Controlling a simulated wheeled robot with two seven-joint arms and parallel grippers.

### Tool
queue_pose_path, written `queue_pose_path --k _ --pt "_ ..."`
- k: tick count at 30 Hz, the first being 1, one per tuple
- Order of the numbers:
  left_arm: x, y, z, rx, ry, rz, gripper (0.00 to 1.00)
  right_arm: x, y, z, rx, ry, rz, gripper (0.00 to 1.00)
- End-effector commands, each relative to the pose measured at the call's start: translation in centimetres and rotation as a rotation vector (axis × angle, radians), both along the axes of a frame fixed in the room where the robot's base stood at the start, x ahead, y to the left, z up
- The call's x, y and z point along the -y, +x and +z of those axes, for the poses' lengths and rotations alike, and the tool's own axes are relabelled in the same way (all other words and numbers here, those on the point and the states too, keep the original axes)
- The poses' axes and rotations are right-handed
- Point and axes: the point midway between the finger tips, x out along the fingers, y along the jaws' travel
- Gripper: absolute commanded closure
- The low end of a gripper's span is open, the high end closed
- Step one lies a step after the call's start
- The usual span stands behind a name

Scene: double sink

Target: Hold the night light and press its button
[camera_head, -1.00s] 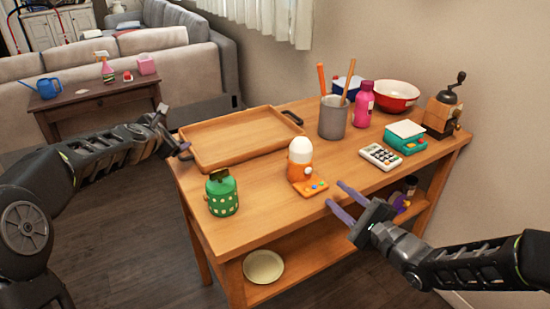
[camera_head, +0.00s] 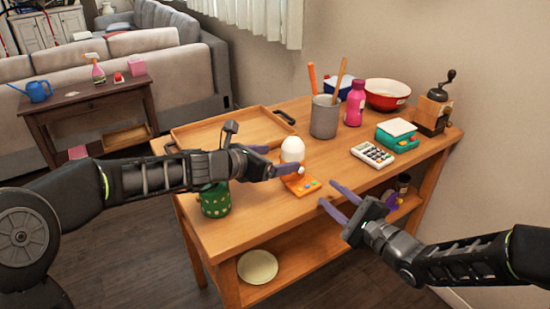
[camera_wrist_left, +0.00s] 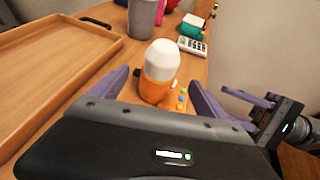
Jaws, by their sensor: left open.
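The night light has a white egg-shaped top (camera_head: 293,149) over an orange body with a flat orange base that carries small coloured buttons (camera_head: 301,186). It stands upright on the wooden table. My left gripper (camera_head: 279,160) is open at the night light and partly covers its orange body in the head view. In the left wrist view the night light (camera_wrist_left: 158,82) shows between the two spread purple fingers, with a gap on each side. My right gripper (camera_head: 326,193) is open and empty by the table's front edge, to the right of the night light.
A green dotted container (camera_head: 215,203) stands beneath my left forearm. A wooden tray (camera_head: 185,135) lies behind it. A grey cup with utensils (camera_head: 325,118), pink bottle (camera_head: 355,103), calculator (camera_head: 372,155) and green scale (camera_head: 397,137) stand to the right and behind.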

Motion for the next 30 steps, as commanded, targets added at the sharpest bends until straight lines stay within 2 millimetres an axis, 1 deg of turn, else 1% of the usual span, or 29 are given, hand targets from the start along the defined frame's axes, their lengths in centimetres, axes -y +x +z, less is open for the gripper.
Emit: queue_pose_path --k 5,8,21,24,30 --pt "0.2 0.3 -0.1 0.001 0.001 0.001 0.14 0.0 0.0 0.0 0.000 0.000 0.000 0.64" --pt "0.6 0.8 -0.5 0.000 0.001 0.000 0.14 0.0 0.0 0.0 0.000 0.000 0.000 0.64" --pt "4.1 5.0 -2.7 0.000 0.002 0.001 0.14 0.0 0.0 0.0 0.000 0.000 0.000 0.64" --pt "4.5 5.4 -2.9 0.001 0.001 0.001 0.14 0.0 0.0 0.0 0.000 0.000 0.000 0.64" --pt "4.6 5.6 -3.0 0.001 0.001 0.001 0.14 0.0 0.0 0.0 0.000 0.000 0.000 0.64"
